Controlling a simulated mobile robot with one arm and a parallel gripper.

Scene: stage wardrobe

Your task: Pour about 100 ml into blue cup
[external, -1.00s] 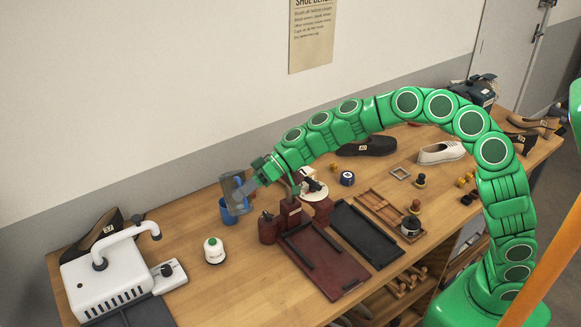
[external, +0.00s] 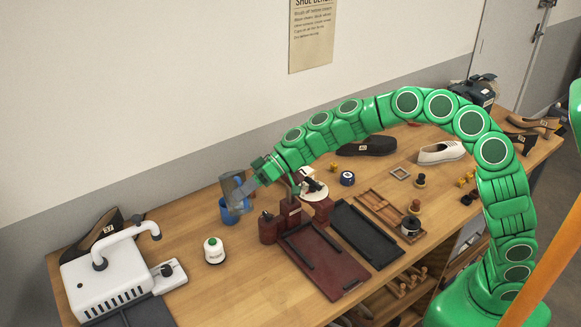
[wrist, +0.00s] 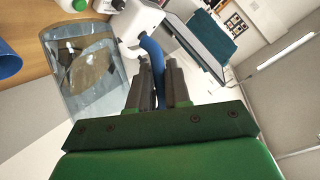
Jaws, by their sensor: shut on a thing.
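A clear see-through jug (external: 234,187) is held tilted above and against the view of the blue cup (external: 228,214), which stands on the bench. My gripper (external: 257,178) is shut on the jug's blue handle (wrist: 152,50), seen between the fingers (wrist: 158,82) in the wrist view. The jug's clear body (wrist: 84,88) lies to the left of the fingers there, and the blue cup's edge (wrist: 8,62) shows at the far left. The cup's inside is hidden. I cannot tell the liquid level or whether any is flowing.
A white-and-green bottle (external: 214,251) stands in front of the cup. A white machine (external: 108,278) is at the left. A dark red bottle (external: 268,228), red tray (external: 325,265) and black tray (external: 366,234) lie to the right. Bare bench (external: 185,225) shows left of the cup.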

